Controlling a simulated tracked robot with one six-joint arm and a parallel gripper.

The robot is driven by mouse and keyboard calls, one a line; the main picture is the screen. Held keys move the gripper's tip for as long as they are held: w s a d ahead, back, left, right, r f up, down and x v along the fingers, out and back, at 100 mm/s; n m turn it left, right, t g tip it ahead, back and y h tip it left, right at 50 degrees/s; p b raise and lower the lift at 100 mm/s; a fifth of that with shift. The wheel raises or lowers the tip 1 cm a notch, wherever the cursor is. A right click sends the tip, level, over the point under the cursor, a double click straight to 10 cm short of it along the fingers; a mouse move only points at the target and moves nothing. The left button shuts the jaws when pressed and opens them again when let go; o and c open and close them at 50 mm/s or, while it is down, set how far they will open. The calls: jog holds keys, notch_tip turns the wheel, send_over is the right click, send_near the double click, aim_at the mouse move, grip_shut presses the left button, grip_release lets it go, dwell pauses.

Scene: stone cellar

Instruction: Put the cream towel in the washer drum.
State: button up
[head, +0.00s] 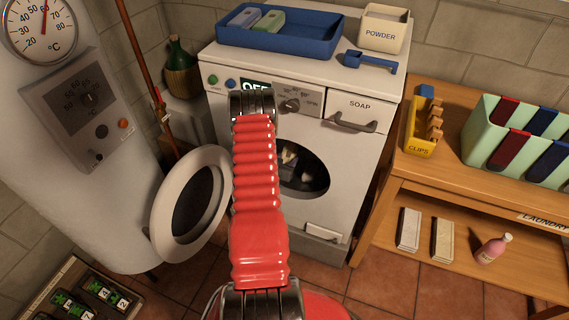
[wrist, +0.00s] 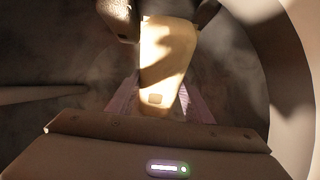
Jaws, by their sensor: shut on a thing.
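The washer (head: 345,150) stands against the wall with its round door (head: 190,200) swung open to the left. My red arm crosses in front of it and hides part of the drum opening (head: 318,182). In the wrist view, my gripper (wrist: 163,20) is shut on the cream towel (wrist: 165,62), which stretches from the jaws towards the camera. The dark drum wall surrounds the gripper, and a pale curved rim (wrist: 290,60) shows at the right. The head view shows only small pale and dark patches inside the opening.
A blue tray (head: 270,38), a powder box (head: 384,28) and a blue scoop (head: 370,62) sit on top of the washer. A wooden table (head: 480,190) stands close on the right. A white tank (head: 80,180) stands on the left, behind the open door.

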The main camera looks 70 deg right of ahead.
jog(key=shift+s+d+f, duration=0.1)
jog(key=shift+s+d, duration=0.05)
jog(key=shift+d, duration=1.1)
jog(key=shift+s+d+f, duration=0.1)
jog(key=shift+d, duration=1.15)
jog(key=shift+f, duration=1.8)
jog(key=o, duration=1.3)
jog(key=shift+c, duration=0.2)
jog(key=shift+a, duration=0.15)
jog(key=v, duration=1.3)
jog(key=shift+a+r, duration=0.2)
jog(key=shift+r, duration=0.05)
